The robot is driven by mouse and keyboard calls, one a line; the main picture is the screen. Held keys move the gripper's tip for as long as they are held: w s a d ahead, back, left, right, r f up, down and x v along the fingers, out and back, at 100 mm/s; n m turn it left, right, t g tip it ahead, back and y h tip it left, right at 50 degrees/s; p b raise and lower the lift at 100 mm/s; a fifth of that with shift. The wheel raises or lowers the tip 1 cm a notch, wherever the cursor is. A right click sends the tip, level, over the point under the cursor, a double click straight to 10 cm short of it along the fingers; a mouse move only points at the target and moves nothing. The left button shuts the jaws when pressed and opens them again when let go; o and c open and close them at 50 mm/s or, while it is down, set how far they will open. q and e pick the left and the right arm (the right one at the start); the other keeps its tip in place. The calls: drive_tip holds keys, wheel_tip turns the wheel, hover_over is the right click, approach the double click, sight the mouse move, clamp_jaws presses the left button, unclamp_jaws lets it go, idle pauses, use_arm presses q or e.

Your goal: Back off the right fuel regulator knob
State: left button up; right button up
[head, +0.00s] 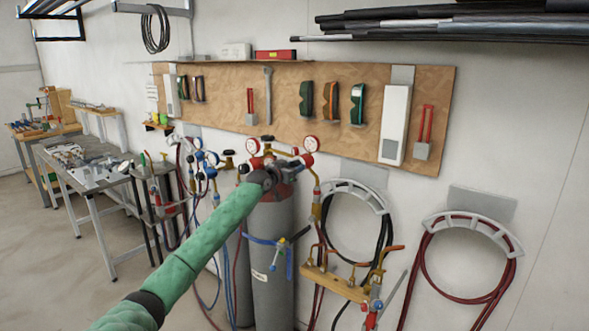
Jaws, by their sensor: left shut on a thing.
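The right fuel regulator (303,160), with red parts and two round white gauges (311,143), sits on top of a grey gas cylinder (272,245). My left arm comes in from the lower left in a green sleeve. My left gripper (268,178) is at the front of this regulator, shut on its knob. The knob is hidden behind the gripper and wrist, so its turn cannot be seen. My right gripper is not in view.
A torch rack (335,283) and coiled red hose (428,245) are at the right. A tool board (340,82) hangs behind. A metal workbench (95,160) stands at the left; floor is clear before it.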

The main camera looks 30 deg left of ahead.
use_arm(q)
drive_tip(key=shift+n, duration=1.2)
drive_tip(key=n, duration=0.2)
drive_tip(key=shift+n, duration=1.8)
drive_tip(key=shift+r+n, duration=0.1)
drive_tip(key=shift+n, duration=0.7)
drive_tip(key=shift+n+p, duration=0.35)
drive_tip(key=shift+n, duration=0.55)
drive_tip(key=shift+n+p, duration=0.3)
drive_tip(key=shift+n, duration=0.2)
drive_tip(key=n+p, duration=0.2)
drive_tip(key=n, duration=0.2)
drive_tip(key=shift+n, duration=0.3)
drive_tip(key=n+p, duration=0.5)
drive_tip(key=n, duration=0.2)
drive_tip(key=shift+a+n+p, duration=0.1)
drive_tip(key=shift+n+p, duration=0.2)
drive_tip(key=shift+f+n, duration=0.25)
drive_tip(key=shift+n, duration=0.25)
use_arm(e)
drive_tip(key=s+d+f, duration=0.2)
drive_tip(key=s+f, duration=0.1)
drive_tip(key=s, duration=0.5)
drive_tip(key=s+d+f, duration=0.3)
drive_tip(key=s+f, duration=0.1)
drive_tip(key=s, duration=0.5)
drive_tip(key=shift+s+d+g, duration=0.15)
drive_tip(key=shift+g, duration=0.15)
